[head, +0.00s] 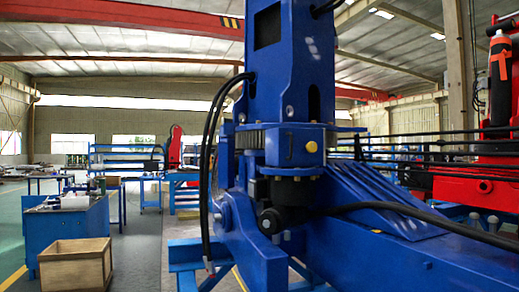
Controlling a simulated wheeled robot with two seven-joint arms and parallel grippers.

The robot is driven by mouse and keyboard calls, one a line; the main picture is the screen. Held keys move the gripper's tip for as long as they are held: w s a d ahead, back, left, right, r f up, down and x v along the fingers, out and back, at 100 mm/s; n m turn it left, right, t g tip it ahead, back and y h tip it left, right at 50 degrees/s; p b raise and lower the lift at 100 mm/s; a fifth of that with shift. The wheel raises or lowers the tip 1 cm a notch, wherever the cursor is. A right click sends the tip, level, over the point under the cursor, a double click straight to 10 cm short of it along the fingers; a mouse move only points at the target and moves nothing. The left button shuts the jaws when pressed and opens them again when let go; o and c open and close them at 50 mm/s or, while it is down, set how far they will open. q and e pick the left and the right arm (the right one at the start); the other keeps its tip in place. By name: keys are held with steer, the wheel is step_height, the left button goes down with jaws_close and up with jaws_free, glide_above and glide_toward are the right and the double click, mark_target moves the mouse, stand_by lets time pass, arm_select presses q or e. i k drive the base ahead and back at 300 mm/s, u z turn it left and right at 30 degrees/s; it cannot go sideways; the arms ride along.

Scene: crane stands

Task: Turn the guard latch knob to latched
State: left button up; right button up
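A large blue crane stand (290,90) with an upright column fills the middle and right of the head view. A small round yellow knob or cap (311,147) sits on its blue housing, just below the toothed ring (270,137). I cannot tell whether this is the guard latch knob or which position it is in. No other clear knob or latch label is readable. A black round fitting (270,220) sits lower on the stand. Neither of my grippers shows in the view.
Black hoses (207,150) hang down the stand's left side, and a thick cable (420,215) runs right. A wooden crate (75,265) stands on the floor at left, before a blue workbench (62,235). Red machinery (490,180) stands at right. Floor between crate and stand looks clear.

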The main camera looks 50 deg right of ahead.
mark_target(311, 147)
steer(key=z, duration=0.3)
steer(key=i, duration=0.95)
steer(key=z, duration=0.75)
